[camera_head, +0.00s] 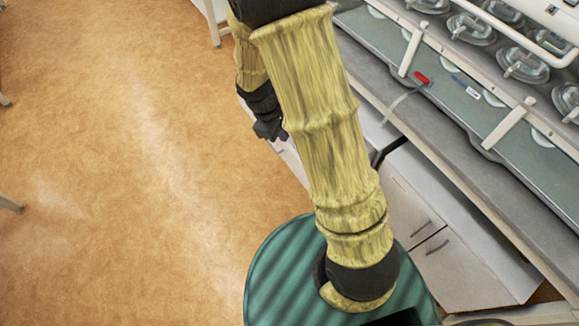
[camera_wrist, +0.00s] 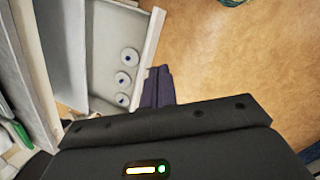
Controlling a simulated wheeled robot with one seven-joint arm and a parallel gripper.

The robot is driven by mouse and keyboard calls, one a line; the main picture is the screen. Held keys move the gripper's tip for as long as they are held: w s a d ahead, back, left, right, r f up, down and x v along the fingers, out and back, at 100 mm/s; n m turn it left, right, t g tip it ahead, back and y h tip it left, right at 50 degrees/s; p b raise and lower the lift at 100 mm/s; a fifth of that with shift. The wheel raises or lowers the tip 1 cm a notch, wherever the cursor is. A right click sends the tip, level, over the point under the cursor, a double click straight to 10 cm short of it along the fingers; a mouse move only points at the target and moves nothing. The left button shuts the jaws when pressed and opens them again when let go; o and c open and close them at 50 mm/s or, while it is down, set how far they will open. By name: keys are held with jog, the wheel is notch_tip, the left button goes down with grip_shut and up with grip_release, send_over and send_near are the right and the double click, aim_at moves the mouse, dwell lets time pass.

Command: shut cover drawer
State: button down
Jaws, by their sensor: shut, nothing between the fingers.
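The cover drawer (camera_wrist: 103,50) stands pulled out in the wrist view, a pale tray with three round white covers lying in it. Its front panel (camera_wrist: 150,42) runs along its right side. My gripper (camera_wrist: 159,72) is shut and empty, with its fingertips just outside the front panel near its lower end. I cannot tell whether they touch it. In the head view my gripper (camera_head: 270,130) hangs left of the upper arm, beside a small part of the white drawer (camera_head: 290,160). My arm hides most of the drawer there.
A grey bench (camera_head: 470,165) with a long green tray (camera_head: 450,85), a red item (camera_head: 421,78) and several clear lidded vessels runs along the right. White cabinet doors (camera_head: 450,265) are below it. The brown floor (camera_head: 120,160) to the left is mostly clear.

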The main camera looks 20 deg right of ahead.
jog(key=w+a+f+n+t+h+b, duration=0.1)
jog(key=w+f+n+b, duration=0.1)
jog(key=f, duration=0.7)
jog(key=w+a+f+n+h+b, duration=0.2)
jog(key=f+n+b, duration=0.3)
jog(key=f, duration=0.4)
jog(key=w+a+f+n+t+h+b, duration=0.1)
jog(key=w+a+f+n+h+b, duration=0.1)
jog(key=f, duration=0.7)
jog(key=w+n+b, duration=0.1)
jog(key=w+n, duration=0.1)
jog(key=n, duration=0.1)
jog(key=shift+w+a+f+t, duration=0.15)
jog(key=shift+w+t, duration=0.05)
jog(key=shift+t, duration=0.1)
jog(key=shift+f, duration=0.1)
jog(key=w+d+f, duration=0.3)
jog(key=d+f, duration=0.4)
jog(key=d, duration=0.3)
jog(key=shift+w+d+p, duration=0.15)
jog(key=shift+d+p, duration=0.1)
jog(key=shift+p, duration=0.05)
jog(key=shift+w+d, duration=0.1)
jog(key=shift+d, duration=0.05)
